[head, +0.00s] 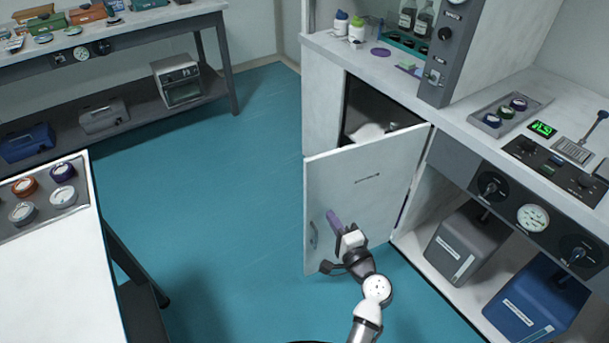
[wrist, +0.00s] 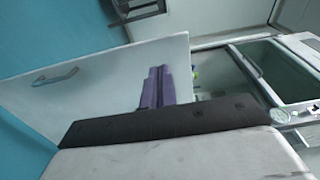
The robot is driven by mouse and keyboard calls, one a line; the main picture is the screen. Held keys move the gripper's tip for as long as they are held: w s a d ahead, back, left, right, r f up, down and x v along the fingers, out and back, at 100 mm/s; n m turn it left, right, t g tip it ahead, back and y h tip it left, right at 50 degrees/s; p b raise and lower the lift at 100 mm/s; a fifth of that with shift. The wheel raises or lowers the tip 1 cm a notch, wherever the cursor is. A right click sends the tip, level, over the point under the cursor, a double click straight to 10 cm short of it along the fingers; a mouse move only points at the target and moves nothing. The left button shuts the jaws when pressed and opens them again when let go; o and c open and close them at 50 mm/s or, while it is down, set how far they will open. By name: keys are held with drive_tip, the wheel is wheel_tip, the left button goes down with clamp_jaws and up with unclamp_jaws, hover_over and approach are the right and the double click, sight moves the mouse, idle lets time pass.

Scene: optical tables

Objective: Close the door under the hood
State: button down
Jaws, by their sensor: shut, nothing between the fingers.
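The white cabinet door (head: 358,190) under the hood stands open, swung out from the cabinet into the floor space. The dark cabinet opening (head: 375,110) shows behind its top edge, with something pale inside. The door's handle (head: 313,236) is near its free edge at the left. My gripper (head: 334,220), with purple fingers, is shut and empty in front of the door's lower left part, just right of the handle. In the wrist view the door (wrist: 120,85), its handle (wrist: 55,76) and the purple fingers (wrist: 158,87) show. I cannot tell whether the fingers touch the door.
Right of the door, an open bay holds a grey box (head: 466,243) and a blue box (head: 533,300). A white table (head: 50,280) stands at the left front. Blue floor (head: 210,190) is clear between the table and the door.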

drive_tip(key=p, duration=0.4)
approach(307, 178)
drive_tip(key=x, duration=0.5)
drive_tip(key=shift+w+a+r, duration=0.1)
drive_tip(key=shift+w+r, duration=0.1)
drive_tip(key=shift+w+a+f+p, duration=0.15)
drive_tip(key=shift+w+a+p, duration=0.2)
drive_tip(key=shift+w, duration=0.25)
